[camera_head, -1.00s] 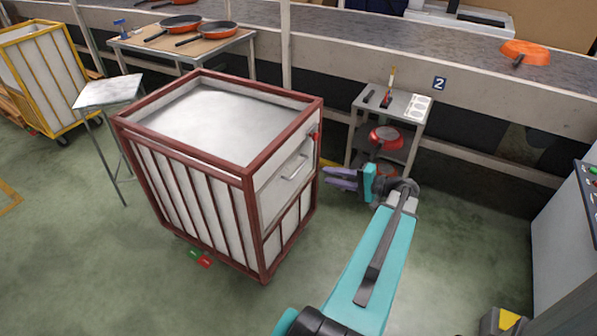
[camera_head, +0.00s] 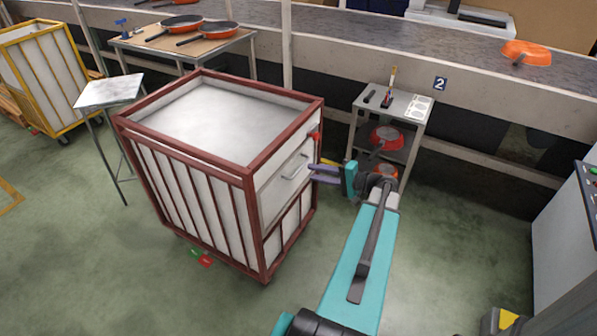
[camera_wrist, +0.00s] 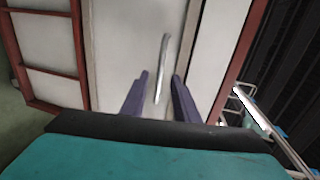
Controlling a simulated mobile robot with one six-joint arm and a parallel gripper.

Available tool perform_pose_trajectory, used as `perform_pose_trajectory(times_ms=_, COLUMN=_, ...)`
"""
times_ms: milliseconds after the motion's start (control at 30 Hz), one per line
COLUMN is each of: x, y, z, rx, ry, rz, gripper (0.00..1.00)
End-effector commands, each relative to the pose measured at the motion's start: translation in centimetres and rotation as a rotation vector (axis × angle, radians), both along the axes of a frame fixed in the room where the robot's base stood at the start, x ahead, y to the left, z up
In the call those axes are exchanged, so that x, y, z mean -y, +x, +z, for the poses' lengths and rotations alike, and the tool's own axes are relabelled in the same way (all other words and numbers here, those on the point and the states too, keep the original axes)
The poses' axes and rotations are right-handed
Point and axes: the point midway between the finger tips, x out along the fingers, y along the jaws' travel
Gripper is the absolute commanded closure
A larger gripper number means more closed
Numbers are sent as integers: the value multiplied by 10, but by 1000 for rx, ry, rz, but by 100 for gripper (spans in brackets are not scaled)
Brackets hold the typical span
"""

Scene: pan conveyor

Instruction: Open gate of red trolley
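The red trolley (camera_head: 249,200) stands in the middle of the head view, a red frame with white panels. Its gate (camera_head: 278,188) is the right-hand side, closed, with a silver bar handle (camera_head: 295,167) and a small red latch piece (camera_head: 314,136) near the top corner. My gripper (camera_head: 312,173) is just right of the handle, its purple fingers pointing at the gate. In the wrist view the handle (camera_wrist: 162,68) shows ahead between the two open fingers (camera_wrist: 155,95). The fingers are apart with nothing gripped; whether the handle is within their reach is unclear.
A small grey stand (camera_head: 403,105) with red pans is behind my gripper, before the conveyor (camera_head: 420,50). A table with pans (camera_head: 190,48) is behind the trolley. A yellow trolley (camera_head: 45,85) and a tilted-top stand (camera_head: 108,92) are left.

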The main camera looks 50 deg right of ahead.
Motion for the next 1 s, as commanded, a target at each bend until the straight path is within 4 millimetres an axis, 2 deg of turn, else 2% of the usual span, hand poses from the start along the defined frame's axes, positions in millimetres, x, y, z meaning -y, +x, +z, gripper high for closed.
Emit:
perform_pose_trajectory(times_ms=200, x=-7, y=28, z=-6, rx=0, ry=0, rz=2, gripper=72)
perform_pose_trajectory(times_ms=500, x=-14, y=59, z=-13, rx=0, ry=0, rz=0, gripper=72)
perform_pose_trajectory(times_ms=700, x=-16, y=67, z=-15, rx=0, ry=0, rz=-1, gripper=72)
perform_pose_trajectory(times_ms=1000, x=-16, y=68, z=-15, rx=0, ry=0, rz=-2, gripper=72)
